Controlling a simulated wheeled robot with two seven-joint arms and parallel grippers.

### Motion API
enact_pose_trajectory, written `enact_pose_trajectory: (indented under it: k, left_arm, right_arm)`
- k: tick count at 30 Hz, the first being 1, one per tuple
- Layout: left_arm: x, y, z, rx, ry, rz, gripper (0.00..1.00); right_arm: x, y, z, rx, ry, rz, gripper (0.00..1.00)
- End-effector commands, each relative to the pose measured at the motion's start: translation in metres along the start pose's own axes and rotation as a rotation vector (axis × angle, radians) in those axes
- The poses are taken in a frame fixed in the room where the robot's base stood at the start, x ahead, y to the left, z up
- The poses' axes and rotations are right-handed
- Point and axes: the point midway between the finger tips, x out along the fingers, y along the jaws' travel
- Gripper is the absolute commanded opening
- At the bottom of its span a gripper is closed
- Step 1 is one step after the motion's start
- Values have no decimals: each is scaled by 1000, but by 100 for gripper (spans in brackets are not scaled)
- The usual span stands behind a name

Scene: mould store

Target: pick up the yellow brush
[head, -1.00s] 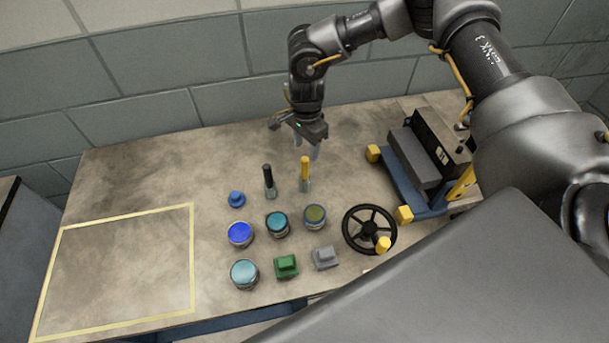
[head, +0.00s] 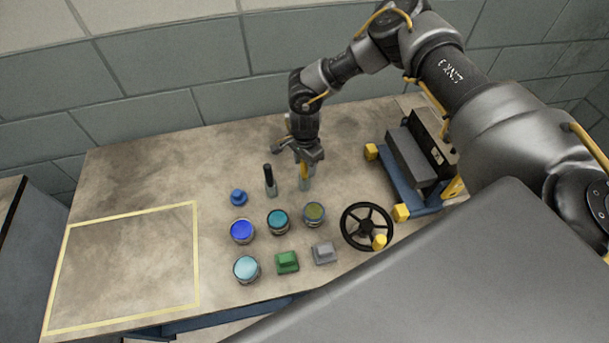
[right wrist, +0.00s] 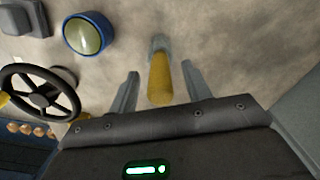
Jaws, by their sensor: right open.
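The yellow brush (head: 304,171) stands upright on the table, its yellow handle up and its grey lower end down. My right gripper (head: 305,165) is over it from above, partly hiding the handle in the head view. In the right wrist view the yellow brush (right wrist: 160,78) shows between the two open fingers of my right gripper (right wrist: 159,82), with a gap on each side. The fingers do not appear to touch it. My left gripper is not in view.
A black-handled brush (head: 270,180) stands just left. Several paint cans, such as the olive-topped one (head: 314,213), stand in front. A black handwheel (head: 367,226) and a blue-framed machine (head: 412,179) are at the right. A yellow-taped area (head: 125,265) at left is empty.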

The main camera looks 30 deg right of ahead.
Motion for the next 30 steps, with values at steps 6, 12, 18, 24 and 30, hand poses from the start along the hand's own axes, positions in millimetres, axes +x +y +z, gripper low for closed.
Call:
enact_pose_trajectory:
  k: [6, 12, 18, 24, 30]
  left_arm:
    - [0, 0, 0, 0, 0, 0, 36]
    - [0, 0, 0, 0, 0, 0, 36]
    - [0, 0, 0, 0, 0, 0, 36]
    - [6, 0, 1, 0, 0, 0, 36]
    - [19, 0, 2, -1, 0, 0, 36]
  right_arm:
    - [0, 0, 0, 0, 0, 0, 30]
    - [0, 0, 0, 0, 0, 0, 4]
    - [0, 0, 0, 0, 0, 0, 0]
    - [-13, -1, 0, -1, -1, -3, 0]
    - [-52, -1, 0, -1, -1, -5, 0]
